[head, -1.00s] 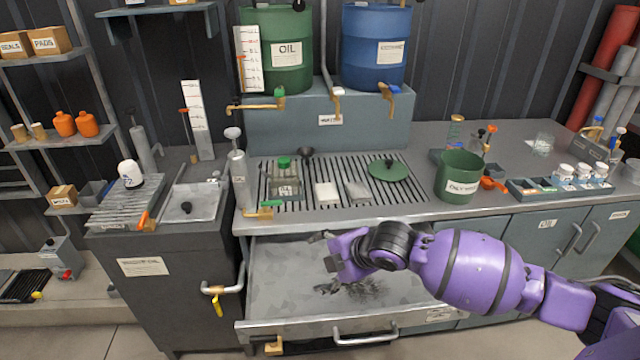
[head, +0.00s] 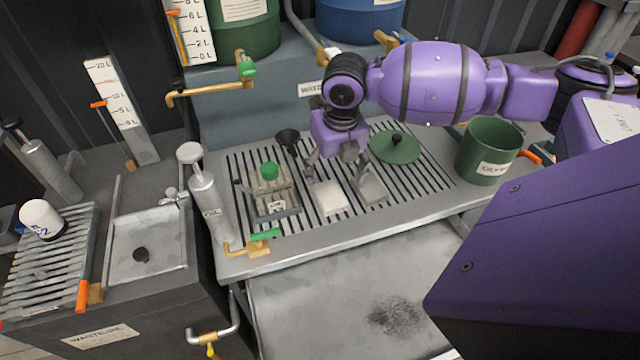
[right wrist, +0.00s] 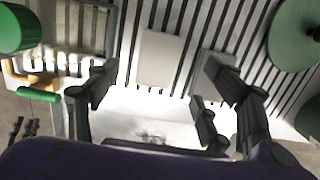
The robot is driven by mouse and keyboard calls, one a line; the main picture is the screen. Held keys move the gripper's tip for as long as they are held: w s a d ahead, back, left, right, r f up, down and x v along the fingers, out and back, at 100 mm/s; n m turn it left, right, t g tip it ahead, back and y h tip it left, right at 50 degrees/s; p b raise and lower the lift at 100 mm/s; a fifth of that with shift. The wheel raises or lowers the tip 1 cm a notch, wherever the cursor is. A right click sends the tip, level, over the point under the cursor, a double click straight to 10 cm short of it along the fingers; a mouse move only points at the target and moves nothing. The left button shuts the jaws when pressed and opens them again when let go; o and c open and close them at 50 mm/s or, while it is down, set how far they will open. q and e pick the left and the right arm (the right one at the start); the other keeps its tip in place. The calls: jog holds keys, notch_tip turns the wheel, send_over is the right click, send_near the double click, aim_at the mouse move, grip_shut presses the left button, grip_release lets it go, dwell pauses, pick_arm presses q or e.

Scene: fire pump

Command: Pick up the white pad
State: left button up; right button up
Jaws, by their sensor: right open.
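The white pad (head: 330,198) lies flat on the slatted drain grate (head: 240,168) of the workbench. It also shows in the right wrist view (right wrist: 160,58), ahead of the fingers and roughly between them. My right gripper (head: 337,170) is open and empty, above the grate just behind the pad in the head view. In the right wrist view its two fingers (right wrist: 160,88) are spread wide on either side of the pad. A grey pad (head: 371,189) lies just right of the white one, close to the right finger. My left gripper is out of view.
A green-capped container (head: 270,190) stands left of the pad, with a dark funnel (head: 288,138) behind. A green lid (head: 396,148) and a green bucket (head: 488,150) are to the right. An open drawer (head: 320,300) lies below the bench front.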

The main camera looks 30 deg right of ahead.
aim_at(330, 193)
jog(key=shift+s+f, duration=0.15)
jog(key=shift+f, duration=0.5)
jog(key=shift+s+f, duration=0.15)
jog(key=shift+f, duration=0.45)
jog(key=f, duration=0.3)
jog(key=shift+w+a+f, duration=0.15)
jog(key=shift+w+f, duration=0.15)
jog(key=shift+f, duration=0.05)
jog(key=shift+w+f, duration=0.15)
jog(key=shift+f, duration=0.25)
jog(key=c, duration=1)
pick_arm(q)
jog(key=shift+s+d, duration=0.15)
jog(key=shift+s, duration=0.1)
pick_arm(e)
jog(key=shift+r, duration=0.1)
jog(key=shift+r, duration=0.6)
pick_arm(q)
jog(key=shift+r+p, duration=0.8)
jog(key=shift+p, duration=0.15)
pick_arm(e)
jog(key=s+r, duration=0.7)
jog(key=s, duration=0.2)
jog(key=s+r, duration=0.4)
jog(key=s, duration=0.1)
jog(key=shift+r, duration=0.35)
